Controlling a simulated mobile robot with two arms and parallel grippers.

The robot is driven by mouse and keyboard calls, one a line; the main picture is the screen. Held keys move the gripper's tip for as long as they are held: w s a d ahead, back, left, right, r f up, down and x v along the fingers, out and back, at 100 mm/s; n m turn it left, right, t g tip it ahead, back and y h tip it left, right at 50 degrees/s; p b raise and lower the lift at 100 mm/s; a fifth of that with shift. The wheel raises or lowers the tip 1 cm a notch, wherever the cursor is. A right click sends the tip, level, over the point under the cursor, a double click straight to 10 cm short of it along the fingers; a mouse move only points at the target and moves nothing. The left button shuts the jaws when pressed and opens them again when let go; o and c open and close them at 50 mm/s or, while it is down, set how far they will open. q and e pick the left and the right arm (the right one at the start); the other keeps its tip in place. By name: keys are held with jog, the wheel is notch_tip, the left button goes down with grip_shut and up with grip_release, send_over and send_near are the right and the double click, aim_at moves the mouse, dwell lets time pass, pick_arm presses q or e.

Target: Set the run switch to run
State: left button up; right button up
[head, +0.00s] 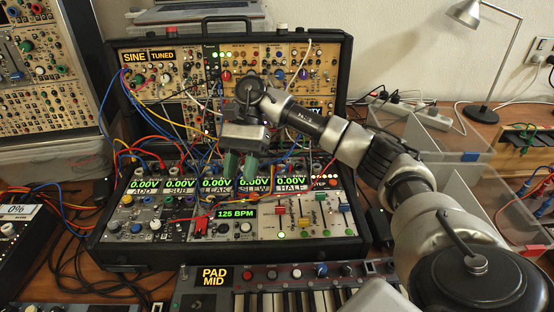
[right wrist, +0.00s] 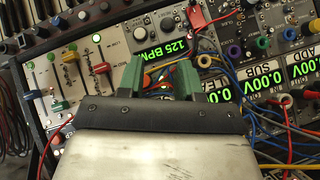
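The synth case (head: 340,205) stands open on the table, with a lower panel of modules. A green 125 BPM display (head: 236,213) sits in the lower row; it also shows upside down in the right wrist view (right wrist: 176,47). Just beside it is a red switch-like part (head: 202,224), also visible in the right wrist view (right wrist: 197,17). It may be the run switch; its label and position are too small to read. My right gripper (head: 239,166) has green fingertips spread apart, empty, above the display row; they also show in the right wrist view (right wrist: 160,78). My left gripper is out of view.
Patch cables (head: 150,150) loop over the left of the case. Sliders with coloured caps (head: 302,222) stand right of the display. A keyboard (head: 300,298) lies in front. A clear bin (head: 430,140) and a lamp (head: 485,60) stand at the right.

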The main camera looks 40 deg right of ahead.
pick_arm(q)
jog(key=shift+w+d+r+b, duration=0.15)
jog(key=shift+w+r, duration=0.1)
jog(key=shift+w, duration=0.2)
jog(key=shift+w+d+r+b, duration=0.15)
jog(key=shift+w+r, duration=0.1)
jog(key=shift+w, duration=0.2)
pick_arm(e)
jog(key=s+d+r, duration=0.5)
jog(key=s, duration=0.3)
jog(key=shift+r, duration=0.3)
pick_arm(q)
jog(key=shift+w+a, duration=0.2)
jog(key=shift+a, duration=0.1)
